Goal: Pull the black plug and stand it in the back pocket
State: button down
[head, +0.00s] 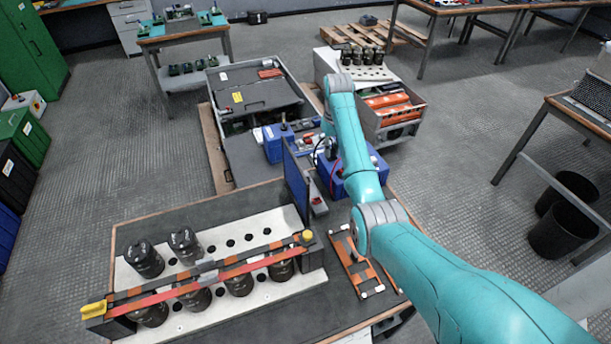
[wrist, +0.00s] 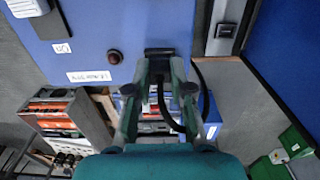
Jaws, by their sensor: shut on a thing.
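In the wrist view my gripper (wrist: 160,68) is shut on the black plug (wrist: 158,51), which shows as a dark block between the fingertips. The plug lies against the lower edge of a blue panel (wrist: 95,30) in the picture; I cannot tell whether it is seated in a socket or free. A black cable (wrist: 204,82) loops beside the right finger. In the head view my teal arm reaches over the blue unit (head: 378,165), and the gripper and plug are mostly hidden there. I cannot make out the back pocket with certainty.
A near bench (head: 225,210) bears black cylinders and a red-orange bar (head: 215,280). A grey cabinet (head: 255,95) and an open drawer unit (head: 398,118) stand close beyond. Open floor lies at right.

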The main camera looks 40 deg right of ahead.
jog(key=shift+s+a+f, duration=0.1)
jog(key=shift+s+f, duration=0.1)
jog(key=shift+f, duration=0.85)
dwell(0.8)
jog(key=c, duration=1.1)
grip_release()
jog(key=shift+c, duration=0.2)
jog(key=shift+o, duration=0.9)
jog(key=shift+w+f, duration=0.1)
jog(key=shift+f, duration=0.05)
jog(key=shift+w+r, duration=0.1)
jog(key=shift+r, duration=0.15)
